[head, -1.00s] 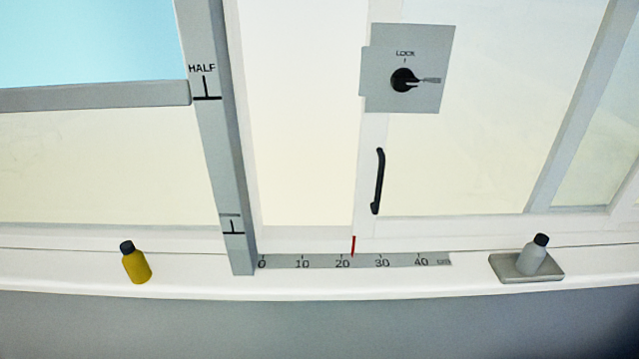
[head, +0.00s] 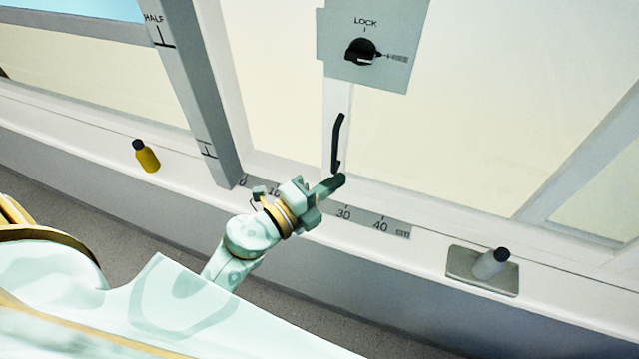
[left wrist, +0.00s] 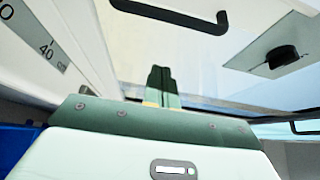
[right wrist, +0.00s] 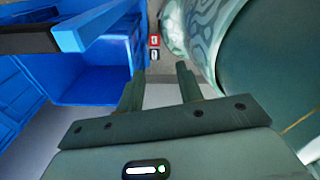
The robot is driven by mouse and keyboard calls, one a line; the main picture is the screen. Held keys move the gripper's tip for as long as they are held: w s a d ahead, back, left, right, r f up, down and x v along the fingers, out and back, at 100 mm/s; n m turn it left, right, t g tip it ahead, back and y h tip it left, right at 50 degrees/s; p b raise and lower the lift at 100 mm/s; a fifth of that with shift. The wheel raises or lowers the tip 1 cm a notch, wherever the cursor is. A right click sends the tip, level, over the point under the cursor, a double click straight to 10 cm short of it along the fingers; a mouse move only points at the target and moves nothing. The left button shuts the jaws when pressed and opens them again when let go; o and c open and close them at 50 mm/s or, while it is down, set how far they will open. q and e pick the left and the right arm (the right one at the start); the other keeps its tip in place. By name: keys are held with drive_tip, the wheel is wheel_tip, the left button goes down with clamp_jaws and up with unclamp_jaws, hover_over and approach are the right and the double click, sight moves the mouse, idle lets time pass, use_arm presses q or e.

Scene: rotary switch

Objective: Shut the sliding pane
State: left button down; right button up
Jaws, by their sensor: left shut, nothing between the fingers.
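The sliding pane (head: 450,140) has a black bar handle (head: 337,143) near its left edge, which also shows at the top of the left wrist view (left wrist: 170,14). A grey plate (head: 345,28) above the handle carries a black rotary knob (head: 361,51); its pointer is turned to the right, away from the LOCK mark above. My left gripper (head: 331,185) is at the handle's lower end, in front of the sill scale; I cannot tell whether it touches. Its fingers (left wrist: 162,84) are together and empty. My right gripper (right wrist: 160,85) is open and empty, away from the window.
A scale in cm (head: 375,222) runs along the sill, partly hidden by my left gripper. A grey post (head: 190,90) stands left of the opening. A yellow bottle (head: 147,157) and a grey bottle on a tray (head: 457,266) sit on the sill. Blue bins (right wrist: 95,70) show in the right wrist view.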

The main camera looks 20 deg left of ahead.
use_arm(q)
drive_tip(key=shift+w+a+b, duration=0.1)
drive_tip(key=shift+w+a, duration=0.15)
drive_tip(key=shift+w, duration=0.6)
drive_tip(key=shift+w+a+b, duration=0.1)
drive_tip(key=shift+w+a, duration=0.2)
drive_tip(key=shift+w, duration=0.55)
drive_tip(key=shift+w+a+b, duration=0.1)
drive_tip(key=shift+w+a, duration=0.15)
drive_tip(key=shift+w, duration=0.6)
use_arm(e)
drive_tip(key=shift+w+d+f, duration=0.25)
drive_tip(key=shift+w+d, duration=0.2)
drive_tip(key=shift+d, duration=0.25)
use_arm(q)
drive_tip(key=shift+a, duration=0.15)
use_arm(e)
drive_tip(key=shift+a, duration=0.1)
